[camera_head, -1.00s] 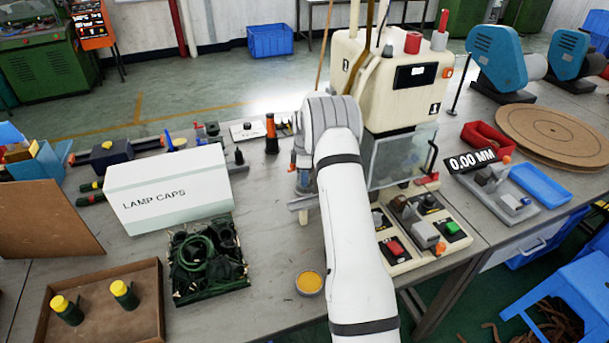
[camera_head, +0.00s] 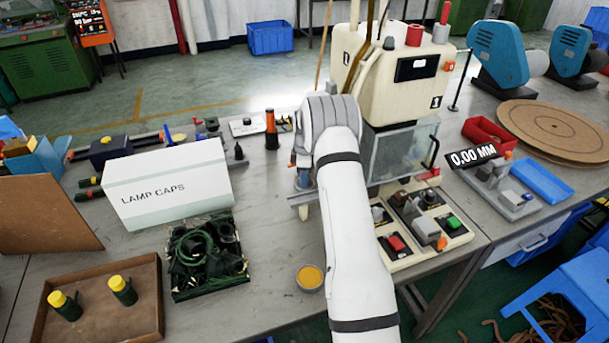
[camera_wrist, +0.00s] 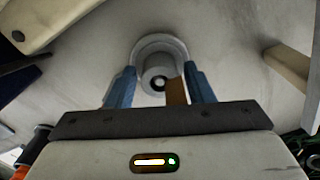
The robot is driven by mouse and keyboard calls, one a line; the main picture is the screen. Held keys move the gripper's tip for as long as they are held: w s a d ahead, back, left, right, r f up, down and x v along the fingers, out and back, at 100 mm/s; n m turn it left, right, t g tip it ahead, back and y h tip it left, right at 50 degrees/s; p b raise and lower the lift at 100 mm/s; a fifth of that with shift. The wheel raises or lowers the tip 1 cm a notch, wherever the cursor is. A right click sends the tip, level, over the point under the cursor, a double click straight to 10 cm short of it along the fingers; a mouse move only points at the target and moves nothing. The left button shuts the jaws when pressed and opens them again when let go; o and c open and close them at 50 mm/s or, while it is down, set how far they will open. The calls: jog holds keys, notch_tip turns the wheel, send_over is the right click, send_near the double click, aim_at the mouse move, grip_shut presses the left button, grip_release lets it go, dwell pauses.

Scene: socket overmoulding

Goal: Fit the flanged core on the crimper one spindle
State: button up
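In the wrist view my gripper (camera_wrist: 161,86) has two blue fingers standing apart. Between and just beyond them is a grey round piece with a wide disc behind a short cylinder and a bright round end, seen nearly end-on; it looks like the flanged core (camera_wrist: 157,62). A narrow gap shows beside the left finger. A brown strip (camera_wrist: 176,92) lies beside the right finger. I cannot tell whether the core is on a spindle. In the head view my arm hides most of the gripper, in front of the cream crimper marked 1 (camera_head: 385,100).
A clear guard (camera_head: 405,150) and a button panel (camera_head: 430,225) are right of my arm. The lamp caps box (camera_head: 168,182), a black tray of green rings (camera_head: 208,290) and a small yellow-filled cup (camera_head: 309,278) are left of it.

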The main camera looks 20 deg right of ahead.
jog(key=shift+o, duration=0.9)
jog(key=shift+r, duration=0.1)
notch_tip(320, 180, up, 8)
jog(key=shift+f+b, duration=0.15)
jog(key=shift+b, duration=0.25)
jog(key=shift+f, duration=0.1)
